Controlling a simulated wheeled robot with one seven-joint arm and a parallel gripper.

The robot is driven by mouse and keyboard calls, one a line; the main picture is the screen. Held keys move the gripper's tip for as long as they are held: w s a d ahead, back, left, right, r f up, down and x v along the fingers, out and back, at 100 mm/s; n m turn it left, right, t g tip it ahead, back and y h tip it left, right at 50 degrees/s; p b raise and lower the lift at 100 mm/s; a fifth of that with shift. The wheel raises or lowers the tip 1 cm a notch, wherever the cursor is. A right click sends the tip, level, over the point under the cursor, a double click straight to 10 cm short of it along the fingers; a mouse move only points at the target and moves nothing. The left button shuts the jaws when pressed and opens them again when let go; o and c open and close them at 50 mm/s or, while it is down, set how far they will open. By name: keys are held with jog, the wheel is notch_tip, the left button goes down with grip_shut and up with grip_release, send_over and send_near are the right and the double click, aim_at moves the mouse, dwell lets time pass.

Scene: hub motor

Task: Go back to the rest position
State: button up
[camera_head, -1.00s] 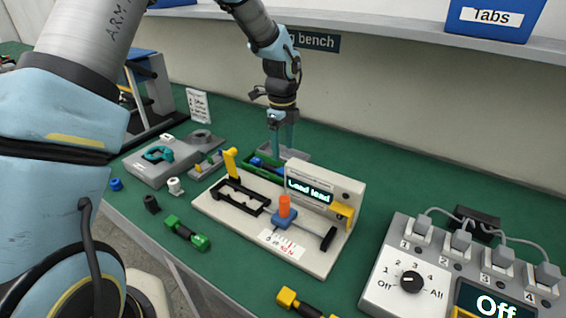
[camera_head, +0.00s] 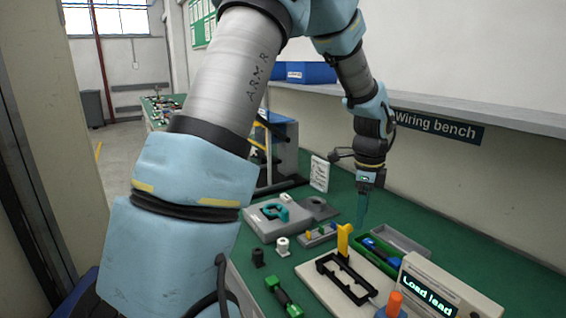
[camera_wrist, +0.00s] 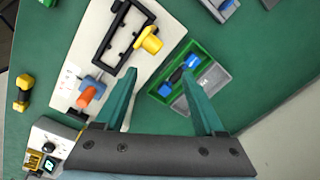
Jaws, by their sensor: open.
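My gripper (camera_head: 362,207) hangs fingers-down over the green bench, close behind the test fixture. In the wrist view my gripper (camera_wrist: 159,73) has its two teal fingers spread apart with nothing held between them. A green tray (camera_wrist: 158,97) with a blue and black part (camera_wrist: 176,75) in it shows between and beyond the fingers, below them. The head view also shows this tray (camera_head: 362,240) near the fingertips. My arm fills much of the head view's middle and left.
The test fixture (camera_head: 318,283) with a yellow lever (camera_head: 344,240) and a "Load lead" display (camera_head: 428,296) stands at the front right. A grey holder (camera_head: 262,228), small spools and a green dumbbell-shaped part (camera_head: 284,297) lie left. A shelf (camera_head: 480,112) runs behind.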

jog(key=s+a+n, duration=0.3)
jog(key=a+n, duration=0.4)
jog(key=a, duration=0.2)
jog(key=s+a+r+n, duration=0.1)
jog(key=s+a+n, duration=0.1)
jog(key=a+n, duration=0.6)
jog(key=s+a+n+t, duration=0.1)
jog(key=s+a+n, duration=0.2)
jog(key=a+n, duration=0.4)
jog(key=a, duration=0.4)
jog(key=shift+s+a+r, duration=0.25)
jog(key=shift+s+r, duration=0.1)
